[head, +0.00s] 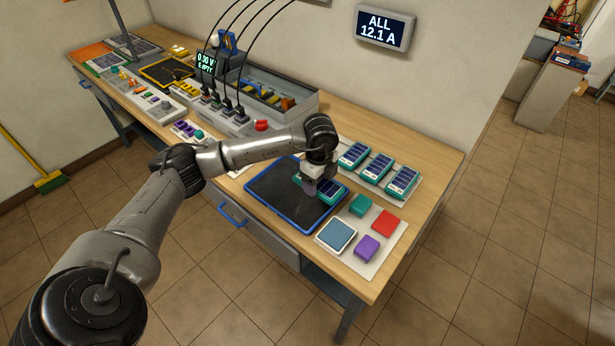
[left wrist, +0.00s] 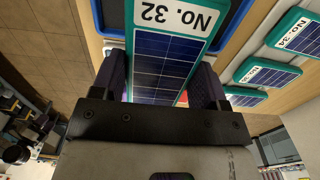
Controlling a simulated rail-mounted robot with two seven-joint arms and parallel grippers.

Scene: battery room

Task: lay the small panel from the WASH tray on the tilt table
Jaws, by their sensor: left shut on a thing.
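My left gripper (head: 318,190) is shut on a teal-framed solar panel (head: 331,194). In the left wrist view the panel (left wrist: 163,62) sits between the two fingers, with "No. 32" printed on its end. The panel is over the right part of a dark, blue-rimmed tray (head: 259,186). I cannot tell whether it touches the tray. I can read no WASH label, so I cannot tell which tray that is. A black board with a yellow edge (head: 166,73) lies farther back on the bench; whether it is the tilt table is unclear. My right gripper is not in view.
Several similar panels (head: 402,182) lie in a row on a pale strip behind the blue-rimmed tray. A pale mat with a blue pad (head: 336,235) and coloured blocks is at the right end. A grey bin (head: 265,95) and a cabled unit (head: 230,118) stand behind.

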